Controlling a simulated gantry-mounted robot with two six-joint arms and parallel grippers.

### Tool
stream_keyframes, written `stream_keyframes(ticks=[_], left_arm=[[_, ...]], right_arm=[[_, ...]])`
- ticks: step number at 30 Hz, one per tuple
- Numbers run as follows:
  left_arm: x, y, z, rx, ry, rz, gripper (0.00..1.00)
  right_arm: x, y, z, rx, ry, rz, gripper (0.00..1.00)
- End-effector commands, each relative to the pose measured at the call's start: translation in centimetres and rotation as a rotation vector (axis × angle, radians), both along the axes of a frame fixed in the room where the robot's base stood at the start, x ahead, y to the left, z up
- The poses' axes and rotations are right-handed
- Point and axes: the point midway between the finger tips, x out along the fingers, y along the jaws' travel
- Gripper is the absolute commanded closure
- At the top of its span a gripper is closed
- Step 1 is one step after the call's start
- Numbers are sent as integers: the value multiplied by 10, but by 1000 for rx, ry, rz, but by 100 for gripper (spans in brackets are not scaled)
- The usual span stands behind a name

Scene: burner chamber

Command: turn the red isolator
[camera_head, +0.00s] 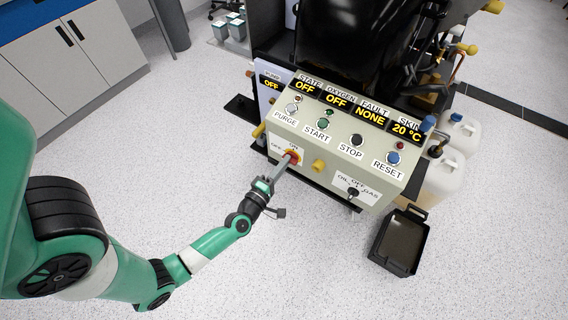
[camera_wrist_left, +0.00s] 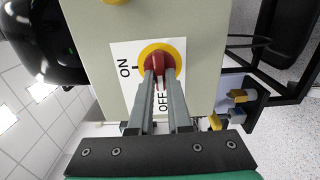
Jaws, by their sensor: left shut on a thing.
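The red isolator (camera_wrist_left: 157,62) is a red knob on a yellow ring, set on a white plate marked ON and OFF on the front of the control box. In the head view the isolator (camera_head: 292,156) sits at the left end of the box front. My left gripper (camera_wrist_left: 158,78) is shut on the red knob, with a finger on each side of it. It also shows in the head view (camera_head: 285,164), reaching up to the knob from the lower left. The fingers hide part of the knob, so its exact setting is hard to read. My right gripper is not in view.
The box's sloped top carries the PURGE, START, STOP and RESET buttons under displays reading OFF, OFF, NONE and 20 °C. A yellow knob (camera_head: 318,166) and an oil/gas selector (camera_head: 353,191) are to the right. A black tray (camera_head: 400,241) lies on the floor.

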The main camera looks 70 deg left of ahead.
Motion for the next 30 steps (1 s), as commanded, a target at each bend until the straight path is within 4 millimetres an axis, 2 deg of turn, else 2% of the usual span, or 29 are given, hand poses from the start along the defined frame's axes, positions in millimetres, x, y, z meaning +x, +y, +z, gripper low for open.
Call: stream_keyframes(ticks=[1,2,6,17,20,30], left_arm=[[0,0,0,-2,-1,0,100],[0,0,0,-2,-1,0,78],[0,0,0,-1,-1,0,54],[-4,-3,0,0,1,-1,54],[-15,-12,0,-1,4,-2,54],[-77,-60,3,-2,2,-9,54]], right_arm=[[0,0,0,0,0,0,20],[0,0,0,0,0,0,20],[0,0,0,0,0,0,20],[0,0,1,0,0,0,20],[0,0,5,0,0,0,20],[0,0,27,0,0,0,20]])
